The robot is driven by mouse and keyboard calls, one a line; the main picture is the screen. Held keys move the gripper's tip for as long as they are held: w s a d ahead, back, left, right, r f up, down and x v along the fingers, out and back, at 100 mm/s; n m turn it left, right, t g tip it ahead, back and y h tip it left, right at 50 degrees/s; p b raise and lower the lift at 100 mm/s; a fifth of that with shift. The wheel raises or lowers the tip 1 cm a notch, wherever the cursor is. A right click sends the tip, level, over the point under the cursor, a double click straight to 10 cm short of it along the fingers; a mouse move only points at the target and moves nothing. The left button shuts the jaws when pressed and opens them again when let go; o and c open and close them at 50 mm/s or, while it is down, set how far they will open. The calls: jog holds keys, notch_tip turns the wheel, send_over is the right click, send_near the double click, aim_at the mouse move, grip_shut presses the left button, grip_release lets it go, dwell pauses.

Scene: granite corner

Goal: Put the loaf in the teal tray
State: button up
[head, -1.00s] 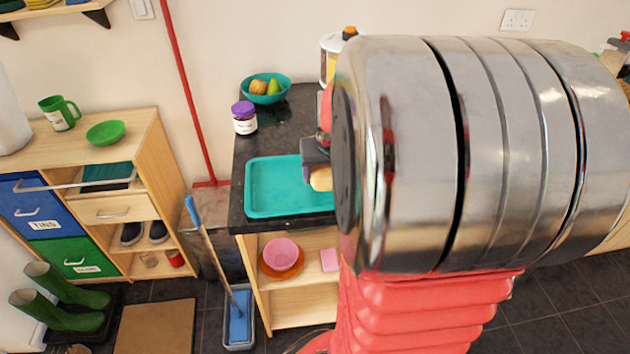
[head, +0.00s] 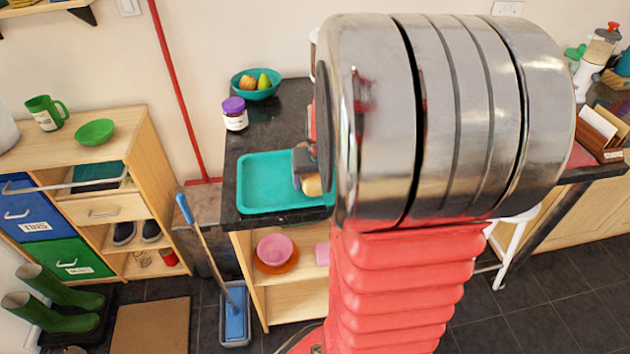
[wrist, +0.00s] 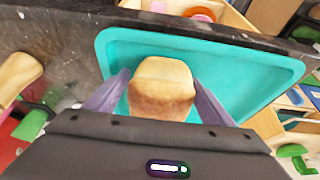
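The loaf (wrist: 162,88), light brown bread, sits between the two fingers of my gripper (wrist: 160,100) in the wrist view, and the fingers press against its sides. The teal tray (wrist: 265,70) lies behind and below it in that view. In the head view the teal tray (head: 262,180) lies flat on the dark counter and looks empty. My gripper (head: 303,178) is over its right part with the loaf (head: 313,186) partly showing. My arm hides the tray's right end. The gap between loaf and tray cannot be judged exactly.
A purple-lidded jar (head: 235,114) and a teal fruit bowl (head: 256,83) stand on the counter (head: 285,125) behind the tray. Pink and orange dishes (head: 275,252) sit on a shelf below. A blue mop (head: 232,310) leans at the left. A beige object (wrist: 18,78) shows at the wrist view's left.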

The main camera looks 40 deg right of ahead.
jog(key=shift+o, duration=1.1)
jog(key=v, duration=1.2)
jog(key=shift+w+r, duration=0.1)
jog(key=s+a+r+n+t+y, duration=0.1)
jog(key=s+a+n, duration=0.2)
jog(key=a, duration=1)
jog(key=s+a+r+n+y, duration=0.1)
jog(key=s+a+n, duration=0.2)
jog(key=a, duration=1)
jog(key=shift+a+n+t+y, duration=0.25)
jog(key=shift+n+t+y, duration=0.05)
jog(key=shift+n+t, duration=0.1)
